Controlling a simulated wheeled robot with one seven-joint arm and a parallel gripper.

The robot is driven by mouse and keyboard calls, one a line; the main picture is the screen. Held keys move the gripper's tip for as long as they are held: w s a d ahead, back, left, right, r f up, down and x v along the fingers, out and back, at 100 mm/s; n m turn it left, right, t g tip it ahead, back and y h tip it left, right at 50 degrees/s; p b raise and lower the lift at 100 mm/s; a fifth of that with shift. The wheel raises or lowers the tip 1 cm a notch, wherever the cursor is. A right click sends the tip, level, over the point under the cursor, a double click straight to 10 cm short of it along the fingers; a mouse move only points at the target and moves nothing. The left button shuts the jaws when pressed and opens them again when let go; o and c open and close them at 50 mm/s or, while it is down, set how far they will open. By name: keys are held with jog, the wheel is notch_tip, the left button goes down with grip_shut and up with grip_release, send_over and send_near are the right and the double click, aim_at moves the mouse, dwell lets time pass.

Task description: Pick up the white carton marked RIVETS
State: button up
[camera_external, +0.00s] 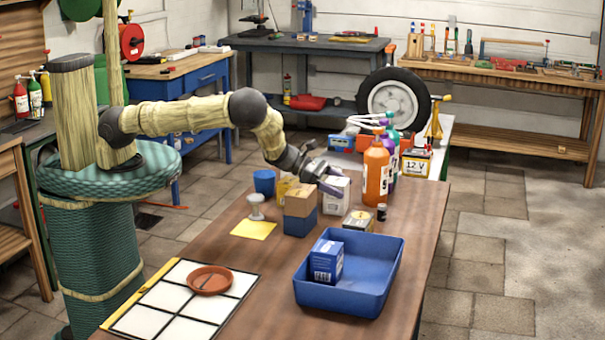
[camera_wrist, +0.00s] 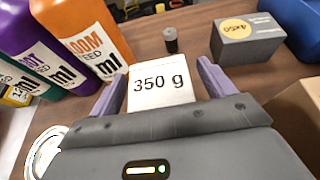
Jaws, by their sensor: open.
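A white carton (camera_external: 334,194) stands on the brown table, left of the orange bottle. In the wrist view, a white carton face (camera_wrist: 161,90) marked "350 g" lies between my two purple fingers; the word RIVETS is not readable. My gripper (camera_external: 326,178) is open and tilted down at the carton. In the wrist view, one finger of my gripper (camera_wrist: 162,82) is on each side of the carton. A narrow gap shows at both sides, and the carton's lower part is hidden by the gripper body.
An orange bottle (camera_external: 375,175) and a purple bottle (camera_wrist: 48,55) stand close by. A grey box (camera_wrist: 247,38) and a small black cylinder (camera_wrist: 171,42) stand near the carton. A cardboard-coloured box (camera_external: 300,201) is left of it. A blue tray (camera_external: 375,293) holds a blue box (camera_external: 326,264).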

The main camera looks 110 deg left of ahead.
jog(key=c, duration=1.3)
jog(key=shift+r, duration=0.1)
notch_tip(320, 180, up, 10)
jog(key=shift+f+b, duration=0.1)
jog(key=shift+b, duration=0.45)
